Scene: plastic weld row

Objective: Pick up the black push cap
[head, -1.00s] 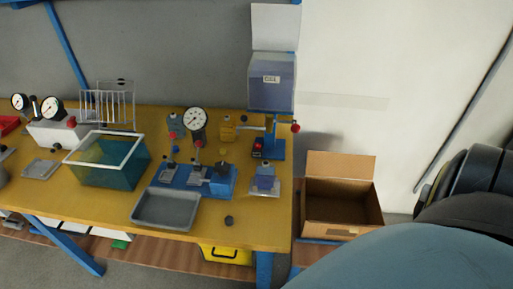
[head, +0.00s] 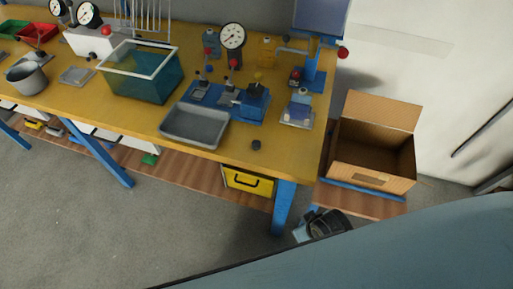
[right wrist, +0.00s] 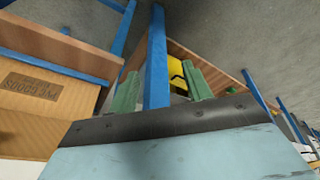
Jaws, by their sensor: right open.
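The black push cap (head: 255,145) is a small dark round piece. It lies alone on the yellow table top (head: 225,165) near its front edge, right of the grey tray (head: 195,127). My right gripper (right wrist: 163,86) shows in the right wrist view with two green fingers apart and nothing between them. It is low, in front of a blue table leg, and the cap is not visible in that view. In the head view, part of my right arm is below the table's right corner, apart from the cap. My left gripper is out of view.
A blue fixture (head: 225,100) with a gauge (head: 232,37) stands behind the tray. A press (head: 318,65) stands at the table's right end. An open cardboard box (head: 372,150) is right of the table. A yellow case (head: 247,182) sits on the lower shelf. Table around the cap is clear.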

